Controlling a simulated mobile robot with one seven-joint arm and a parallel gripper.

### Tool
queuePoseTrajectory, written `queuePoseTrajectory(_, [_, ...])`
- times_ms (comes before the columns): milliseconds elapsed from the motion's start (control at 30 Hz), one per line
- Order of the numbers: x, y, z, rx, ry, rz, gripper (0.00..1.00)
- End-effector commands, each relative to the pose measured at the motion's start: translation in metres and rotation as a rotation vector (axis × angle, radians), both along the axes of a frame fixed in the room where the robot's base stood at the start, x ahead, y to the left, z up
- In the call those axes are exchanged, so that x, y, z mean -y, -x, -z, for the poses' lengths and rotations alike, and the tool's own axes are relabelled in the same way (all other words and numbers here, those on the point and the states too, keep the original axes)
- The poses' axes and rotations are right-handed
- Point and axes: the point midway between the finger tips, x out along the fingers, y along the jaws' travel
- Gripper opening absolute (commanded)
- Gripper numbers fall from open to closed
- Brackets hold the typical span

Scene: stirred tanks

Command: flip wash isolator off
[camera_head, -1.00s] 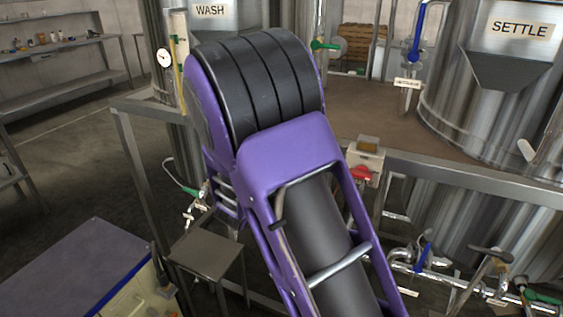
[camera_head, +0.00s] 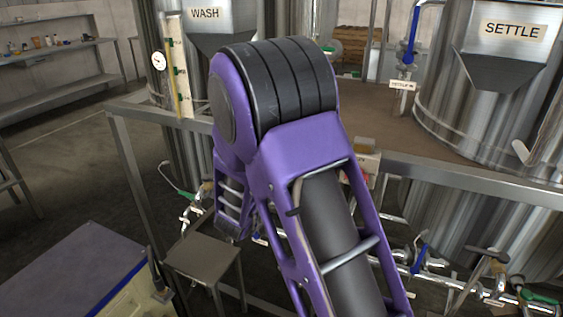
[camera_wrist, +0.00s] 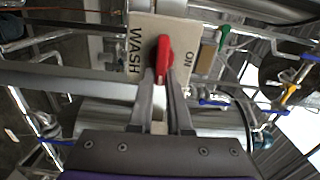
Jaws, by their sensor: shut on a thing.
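The wash isolator is a pale box (camera_wrist: 142,28) with a red handle (camera_wrist: 163,57) on its front. In the wrist view the box is seen turned on its side, with the word WASH left of the handle and ON right of it. The red handle stands upright in that view, between the two words. My gripper (camera_wrist: 161,84) is shut on the handle's near end, one finger on each side. In the head view the top of the isolator box (camera_head: 367,161) shows beside my purple arm, which hides most of it and my gripper.
A metal rail (camera_head: 470,183) runs by the isolator. The SETTLE tank (camera_head: 480,110) stands at right and the WASH tank (camera_head: 245,17) behind my arm. Pipes and valves (camera_head: 430,265) lie low at right. A small metal stool (camera_head: 203,254) stands at left of my arm.

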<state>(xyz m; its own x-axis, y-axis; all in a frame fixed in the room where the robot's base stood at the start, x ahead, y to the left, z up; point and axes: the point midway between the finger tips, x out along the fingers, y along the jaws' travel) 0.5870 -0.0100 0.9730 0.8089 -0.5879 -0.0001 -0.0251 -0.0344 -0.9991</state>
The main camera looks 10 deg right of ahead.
Motion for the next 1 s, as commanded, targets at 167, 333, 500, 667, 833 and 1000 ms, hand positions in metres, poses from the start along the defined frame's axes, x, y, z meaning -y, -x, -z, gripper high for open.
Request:
queuePoseTrajectory(167, [-0.0004, 0.0002, 0.0017, 0.023, -0.035, -0.001, 0.0])
queuePoseTrajectory(333, [-0.0005, 0.0001, 0.002, 0.032, -0.048, -0.001, 0.0])
queuePoseTrajectory(500, [-0.0006, 0.0002, 0.0021, 0.033, -0.049, -0.001, 0.0])
queuePoseTrajectory(667, [-0.0008, 0.0002, 0.0021, 0.033, -0.049, -0.001, 0.0])
queuePoseTrajectory(833, [-0.0006, 0.0001, 0.002, 0.033, -0.048, -0.001, 0.45])
queuePoseTrajectory(1000, [-0.0003, 0.0, 0.0016, 0.033, -0.048, 0.0, 0.46])
